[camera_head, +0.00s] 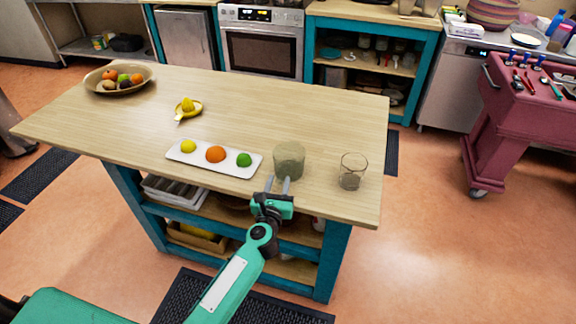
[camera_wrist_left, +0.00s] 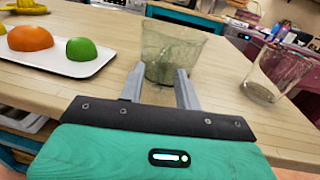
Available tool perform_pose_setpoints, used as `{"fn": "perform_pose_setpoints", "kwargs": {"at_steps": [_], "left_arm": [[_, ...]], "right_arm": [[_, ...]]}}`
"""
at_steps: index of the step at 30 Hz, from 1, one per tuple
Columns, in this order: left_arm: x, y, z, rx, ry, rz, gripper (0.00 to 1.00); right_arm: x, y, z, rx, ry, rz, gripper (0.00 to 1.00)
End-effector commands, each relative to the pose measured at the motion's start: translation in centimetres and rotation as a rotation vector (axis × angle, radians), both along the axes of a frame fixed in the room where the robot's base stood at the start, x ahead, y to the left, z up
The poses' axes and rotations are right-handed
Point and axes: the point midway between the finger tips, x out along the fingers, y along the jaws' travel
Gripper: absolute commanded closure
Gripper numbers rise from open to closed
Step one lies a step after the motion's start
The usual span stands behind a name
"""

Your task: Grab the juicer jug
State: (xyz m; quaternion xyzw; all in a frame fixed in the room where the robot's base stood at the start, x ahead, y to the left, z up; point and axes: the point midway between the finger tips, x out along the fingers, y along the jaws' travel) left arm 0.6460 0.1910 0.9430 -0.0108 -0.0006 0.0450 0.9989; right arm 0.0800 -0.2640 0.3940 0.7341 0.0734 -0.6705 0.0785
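The juicer jug appears to be the greenish translucent container (camera_head: 289,161) standing upright near the front edge of the wooden island. It also shows in the left wrist view (camera_wrist_left: 172,48), straight ahead of the fingers. My left gripper (camera_head: 277,180) is at the table's front edge, just before the jug. Its two fingers (camera_wrist_left: 159,70) are apart with nothing held between them. In the wrist view the fingertips overlap the lower part of the jug; I cannot tell whether they touch it. My right gripper is not in view.
A clear glass (camera_head: 352,171) stands to the right of the jug. A white tray (camera_head: 205,168) with a lemon, an orange and a lime lies to the left. A yellow juicer (camera_head: 187,109) and a fruit bowl (camera_head: 119,79) are farther back. The tabletop behind the jug is clear.

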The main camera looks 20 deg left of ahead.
Motion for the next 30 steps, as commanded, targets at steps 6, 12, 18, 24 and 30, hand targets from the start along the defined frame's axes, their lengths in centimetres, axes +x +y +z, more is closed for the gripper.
{"fn": "perform_pose_setpoints", "kwargs": {"at_steps": [6,12,18,24,30], "left_arm": [[1.30,0.13,-0.05,0.001,0.001,0.000,0.67],[1.28,0.12,-0.06,0.001,0.001,0.000,0.70],[1.27,0.12,-0.05,0.000,0.001,0.000,1.00],[1.28,0.12,0.04,0.000,-0.001,0.000,1.00],[1.29,0.12,0.36,-0.001,-0.001,0.000,1.00]], "right_arm": [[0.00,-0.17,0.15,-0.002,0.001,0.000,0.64],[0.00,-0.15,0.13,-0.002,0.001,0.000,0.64],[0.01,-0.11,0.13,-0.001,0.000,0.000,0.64],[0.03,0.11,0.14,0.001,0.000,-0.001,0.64],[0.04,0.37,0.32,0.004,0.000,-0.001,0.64]]}}
